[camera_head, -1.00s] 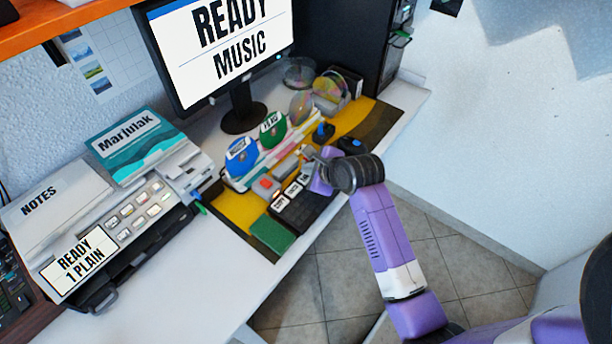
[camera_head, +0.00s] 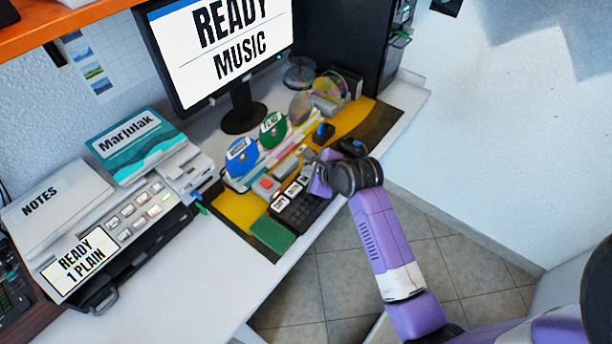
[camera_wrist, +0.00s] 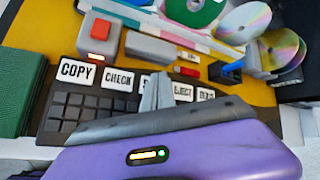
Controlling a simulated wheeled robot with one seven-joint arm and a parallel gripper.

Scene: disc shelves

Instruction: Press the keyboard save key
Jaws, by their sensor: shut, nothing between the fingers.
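The dark keyboard (camera_head: 302,208) lies on the desk, with a row of white labelled keys along its back edge. In the wrist view, the keyboard (camera_wrist: 72,110) shows a COPY key (camera_wrist: 76,71), a CHECK key (camera_wrist: 119,79), then a key with only an "S" readable (camera_wrist: 145,82), an EJECT key (camera_wrist: 183,92) and one more partly legible key. My gripper (camera_head: 309,156) is shut and empty over the key row. In the wrist view its fingers (camera_wrist: 157,88) cover most of the "S" key. I cannot tell whether the tips touch it.
Behind the keys are grey blocks, one with a red button (camera_wrist: 101,30), and a blue item (camera_wrist: 232,68). Discs (camera_wrist: 245,20) stand behind. A green block (camera_wrist: 22,92) is left of the keyboard. The monitor (camera_head: 222,50) reads READY MUSIC. A mouse (camera_head: 352,146) lies near my wrist.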

